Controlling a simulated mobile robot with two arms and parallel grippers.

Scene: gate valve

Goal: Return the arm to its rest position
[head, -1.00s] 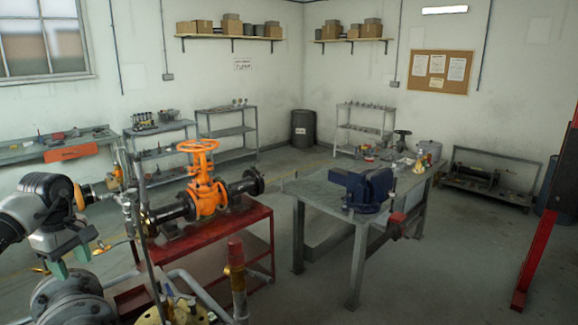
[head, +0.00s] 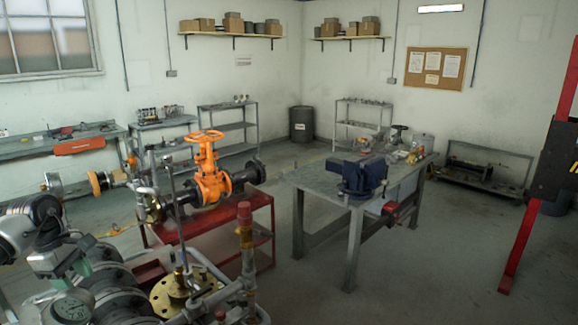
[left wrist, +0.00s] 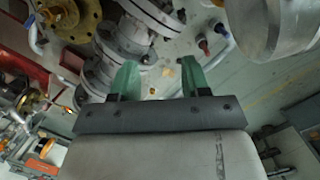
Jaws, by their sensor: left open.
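My left arm comes in at the lower left of the head view, and its gripper (head: 84,248) is over the grey flanged pipework (head: 110,285). In the left wrist view the gripper (left wrist: 158,80) shows two green fingers well apart, with nothing between them. The orange gate valve (head: 211,184) with its handwheel sits upright on the red cart (head: 215,228), to the right of and apart from the gripper. My right gripper is in neither view.
Flanged pipes and a brass flange (head: 184,296) crowd the near left. A grey workbench (head: 318,198) carries a blue vise (head: 362,177). A red post (head: 522,245) stands at the right. The floor (head: 430,265) between bench and post is clear.

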